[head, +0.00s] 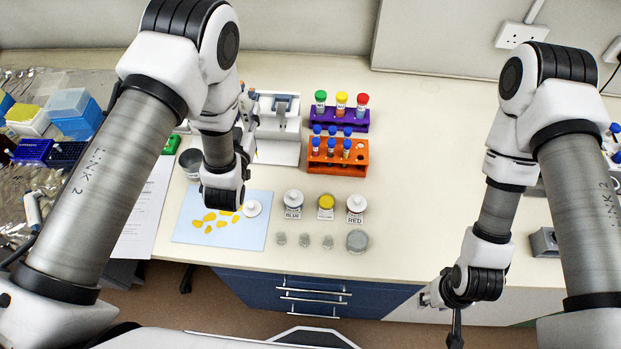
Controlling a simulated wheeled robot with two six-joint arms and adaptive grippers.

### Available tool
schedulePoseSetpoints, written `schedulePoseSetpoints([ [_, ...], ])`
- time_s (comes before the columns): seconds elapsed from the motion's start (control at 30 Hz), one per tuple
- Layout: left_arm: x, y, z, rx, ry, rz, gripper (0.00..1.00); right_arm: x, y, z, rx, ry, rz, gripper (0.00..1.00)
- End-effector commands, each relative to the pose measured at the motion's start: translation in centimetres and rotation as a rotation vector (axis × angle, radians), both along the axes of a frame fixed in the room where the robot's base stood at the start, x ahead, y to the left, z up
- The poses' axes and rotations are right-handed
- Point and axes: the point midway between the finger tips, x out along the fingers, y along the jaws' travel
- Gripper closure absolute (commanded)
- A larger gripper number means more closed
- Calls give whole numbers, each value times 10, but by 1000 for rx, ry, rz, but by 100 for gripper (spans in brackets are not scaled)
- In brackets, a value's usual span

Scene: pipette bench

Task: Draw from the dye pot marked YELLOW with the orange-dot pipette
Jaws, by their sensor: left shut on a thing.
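The dye pot marked YELLOW (326,206) stands uncovered between the white-lidded BLUE pot (293,202) and RED pot (356,206), its yellow content showing. A loose white lid (252,208) lies on the pale blue mat (190,232). My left gripper (245,138) is behind my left wrist, left of the pots and in front of the white rack. It is shut on a slim pale thing that looks like a pipette; no orange dot can be made out. My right gripper (455,333) hangs low at the bench's front right, away from the pots; its jaws are unclear.
A white rack (280,150) stands behind the pots. Purple (354,126) and orange (350,168) tube racks stand beside it. Small clear dishes (304,240) and a grey round dish (357,241) lie near the front edge. The bench right of the pots is clear.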

Motion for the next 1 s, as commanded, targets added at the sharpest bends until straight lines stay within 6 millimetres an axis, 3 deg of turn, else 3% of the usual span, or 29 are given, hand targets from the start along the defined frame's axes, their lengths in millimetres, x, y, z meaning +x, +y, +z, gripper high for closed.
schedulePoseSetpoints([
  [0.17, 1, 0, -3, 0, -2, 0, 100, 1, 0, -9, 0, -2, 0, 60],
  [0.27, 0, -14, -5, 0, 0, -70, 100, 0, 0, -5, 0, -1, 1, 60],
  [0.47, -14, -78, -14, 0, -1, -388, 100, 1, 0, -5, 0, -1, 1, 60],
  [0.6, -39, -135, -10, 4, -4, -728, 100, 1, 0, -16, 0, -2, 1, 60],
  [0.7, -64, -165, -1, 7, -5, -962, 100, 1, 0, -28, 0, -1, 1, 60],
  [0.83, -93, -186, 12, 9, -3, -1196, 100, 1, 0, -42, 0, -1, 0, 60],
  [1.0, -116, -194, 27, 11, -4, -1391, 100, 1, 0, -63, 0, -1, 1, 60],
])
